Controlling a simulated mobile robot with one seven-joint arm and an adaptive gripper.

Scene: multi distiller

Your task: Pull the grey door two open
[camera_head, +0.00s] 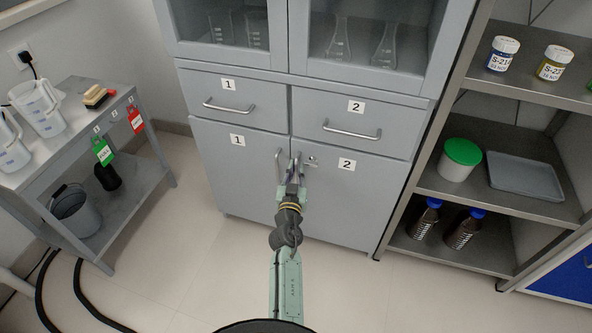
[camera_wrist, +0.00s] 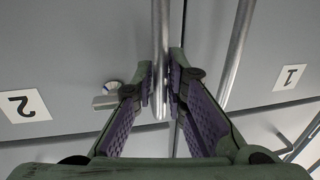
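The grey door two (camera_head: 345,205) is the lower right door of the grey cabinet, marked with a "2" label (camera_head: 347,164), and looks shut. In the wrist view its label (camera_wrist: 24,105) appears upside down at left. Its vertical metal handle (camera_wrist: 160,40) runs between the fingertips of my gripper (camera_wrist: 160,78). Both fingertips press close on either side of the bar, near its end. In the head view my gripper (camera_head: 295,176) is at the door's upper left edge and partly hides the handle.
Door one (camera_head: 235,180) and its handle (camera_wrist: 237,45) are just beside my gripper. A keyed lock (camera_wrist: 110,92) sits on door two near the handle. Two drawers are above. A metal shelf (camera_head: 490,135) stands at right, a side table (camera_head: 75,140) at left. Floor before the cabinet is clear.

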